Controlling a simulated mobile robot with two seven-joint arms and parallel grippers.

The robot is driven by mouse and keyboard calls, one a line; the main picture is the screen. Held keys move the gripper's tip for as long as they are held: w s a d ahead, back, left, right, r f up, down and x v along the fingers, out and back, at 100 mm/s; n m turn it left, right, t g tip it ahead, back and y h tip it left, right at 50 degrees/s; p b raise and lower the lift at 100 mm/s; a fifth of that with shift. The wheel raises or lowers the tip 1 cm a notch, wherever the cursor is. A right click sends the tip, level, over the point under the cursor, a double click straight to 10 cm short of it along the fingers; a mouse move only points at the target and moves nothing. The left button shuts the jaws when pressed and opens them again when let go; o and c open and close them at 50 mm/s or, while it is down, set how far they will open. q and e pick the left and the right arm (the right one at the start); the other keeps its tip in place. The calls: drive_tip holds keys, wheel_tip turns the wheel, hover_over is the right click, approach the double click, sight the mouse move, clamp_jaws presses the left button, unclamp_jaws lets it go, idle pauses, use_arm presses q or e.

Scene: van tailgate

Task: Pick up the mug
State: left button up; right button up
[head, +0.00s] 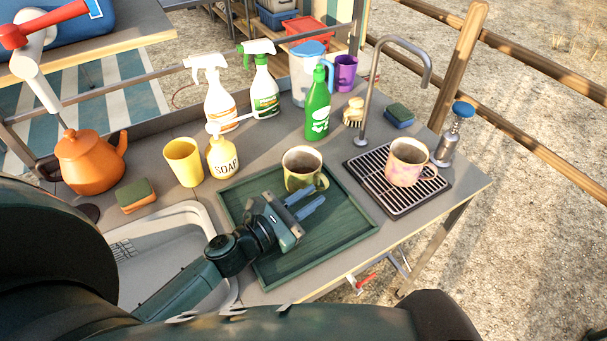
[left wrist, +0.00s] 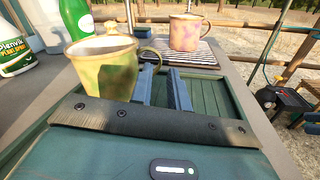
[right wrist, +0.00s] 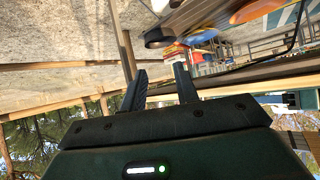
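A mottled green-yellow mug (head: 302,166) stands upright on the dark green tray (head: 345,240); it also shows at the left in the left wrist view (left wrist: 104,72), its handle toward the fingers. A pink mottled mug (head: 406,160) stands on the drain grate (head: 385,190), also in the left wrist view (left wrist: 187,32). My left gripper (head: 308,205) is low over the tray, beside the green-yellow mug on its handle side. Its fingers are apart with nothing seen between them; whether they touch the handle I cannot tell. My right gripper (right wrist: 160,92) is open and empty, away from both mugs.
A yellow cup (head: 183,163), soap bottle (head: 222,158), green bottle (head: 318,108) and spray bottles (head: 220,100) stand behind the tray. A tap (head: 365,110) rises by the grate. An orange kettle (head: 88,165) and sponge (head: 135,196) are at left, near the sink (head: 205,215).

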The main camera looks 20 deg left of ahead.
sight(327, 185)
use_arm(q)
drive_tip(key=shift+p+x, duration=0.45)
drive_tip(key=shift+x, duration=2.3)
drive_tip(key=shift+c, duration=0.5)
clamp_jaws()
drive_tip(key=shift+r, duration=0.1)
